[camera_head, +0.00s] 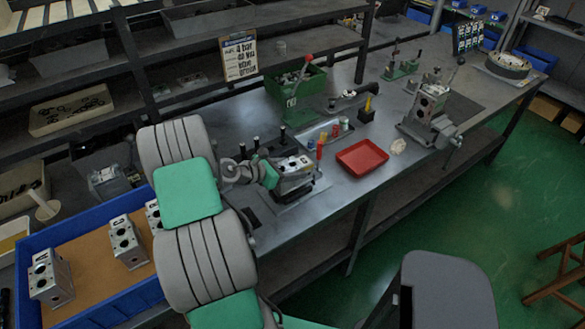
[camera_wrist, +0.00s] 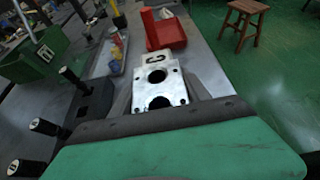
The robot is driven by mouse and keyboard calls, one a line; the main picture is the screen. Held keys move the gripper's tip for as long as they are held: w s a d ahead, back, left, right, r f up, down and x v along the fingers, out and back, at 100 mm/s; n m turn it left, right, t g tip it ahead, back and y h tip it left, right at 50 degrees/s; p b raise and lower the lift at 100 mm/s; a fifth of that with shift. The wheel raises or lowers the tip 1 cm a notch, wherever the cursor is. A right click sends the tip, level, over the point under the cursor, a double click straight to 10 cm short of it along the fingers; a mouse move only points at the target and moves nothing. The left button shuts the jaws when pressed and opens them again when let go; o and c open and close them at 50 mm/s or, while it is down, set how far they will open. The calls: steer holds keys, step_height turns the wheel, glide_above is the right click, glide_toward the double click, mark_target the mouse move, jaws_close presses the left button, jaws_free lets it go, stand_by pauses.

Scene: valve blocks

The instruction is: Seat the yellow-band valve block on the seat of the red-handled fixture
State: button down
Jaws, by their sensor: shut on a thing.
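My gripper (camera_head: 274,173) is shut on a grey metal valve block (camera_head: 294,165) at the middle of the bench. In the wrist view this block (camera_wrist: 158,84) shows its face with two dark round holes, in front of the green gripper body; no yellow band can be made out on it. The block is over or on a dark grey base plate (camera_head: 298,197); contact under it is hidden. A short upright red handle (camera_head: 319,150) stands just behind the plate. A red-tipped lever (camera_head: 306,62) rises farther back by the green bin. I cannot tell which belongs to the fixture.
A red tray (camera_head: 362,157) lies right of the plate. The green bin (camera_head: 302,104) stands behind. Black-knobbed posts (camera_wrist: 45,127) are close left of my gripper. Another block sits in a grey fixture (camera_head: 418,131) at right. A blue crate (camera_head: 90,312) holds several blocks at lower left.

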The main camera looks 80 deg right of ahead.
steer(key=shift+f+b, duration=0.75)
steer(key=shift+f, duration=0.6)
steer(key=c, duration=0.8)
jaws_free()
steer(key=o, duration=0.4)
steer(key=shift+f, duration=0.1)
steer(key=shift+c, duration=0.2)
steer(key=shift+a+f, duration=0.1)
steer(key=shift+f, duration=0.1)
steer(key=b+v, duration=0.1)
steer(key=v, duration=0.7)
steer(key=shift+r, duration=0.15)
